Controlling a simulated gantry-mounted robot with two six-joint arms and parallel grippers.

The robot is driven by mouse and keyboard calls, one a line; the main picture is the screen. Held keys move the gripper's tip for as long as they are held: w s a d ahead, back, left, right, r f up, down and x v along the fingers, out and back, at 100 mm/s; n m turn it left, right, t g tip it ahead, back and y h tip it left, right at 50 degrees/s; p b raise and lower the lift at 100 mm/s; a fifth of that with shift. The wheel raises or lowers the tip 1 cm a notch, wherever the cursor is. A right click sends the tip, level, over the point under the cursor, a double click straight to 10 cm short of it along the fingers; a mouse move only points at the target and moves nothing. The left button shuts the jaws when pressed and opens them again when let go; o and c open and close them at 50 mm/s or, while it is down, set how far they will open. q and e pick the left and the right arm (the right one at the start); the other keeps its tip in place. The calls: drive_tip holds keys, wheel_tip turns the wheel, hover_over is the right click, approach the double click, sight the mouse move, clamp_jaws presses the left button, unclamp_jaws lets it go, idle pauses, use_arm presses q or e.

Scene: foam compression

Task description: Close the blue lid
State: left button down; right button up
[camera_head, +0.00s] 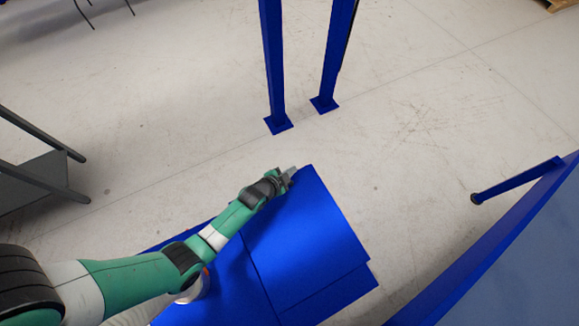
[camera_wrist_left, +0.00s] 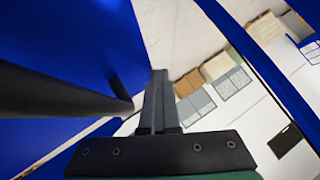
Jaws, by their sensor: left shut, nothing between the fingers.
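The blue lid (camera_head: 305,240) is a broad flat panel at the lower middle of the head view. More blue surfaces show beside and below it; how far the lid stands open I cannot tell. My left gripper (camera_head: 291,172) is at the lid's far top corner, its fingers shut and empty. In the left wrist view the shut fingers (camera_wrist_left: 157,100) point along the edge of a large blue panel (camera_wrist_left: 75,35), which is close on their left. Whether they touch it I cannot tell. My right gripper is not in view.
Two blue posts (camera_head: 274,70) stand on the floor beyond the lid. A blue frame with a pale panel (camera_head: 530,265) is at the lower right. A grey metal stand (camera_head: 45,180) is at the left. The floor (camera_head: 430,150) between is clear.

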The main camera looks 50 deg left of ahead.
use_arm(q)
drive_tip(key=shift+s+f, duration=0.45)
drive_tip(key=shift+f, duration=0.35)
drive_tip(key=r+p, duration=0.1)
drive_tip(key=r, duration=0.1)
drive_tip(key=r+p, duration=0.4)
drive_tip(key=shift+w, duration=0.3)
drive_tip(key=s+a+r+p, duration=0.1)
drive_tip(key=s+r+p, duration=0.1)
drive_tip(key=s+r, duration=0.4)
drive_tip(key=shift+s+a+r+p, duration=0.3)
drive_tip(key=shift+a, duration=0.1)
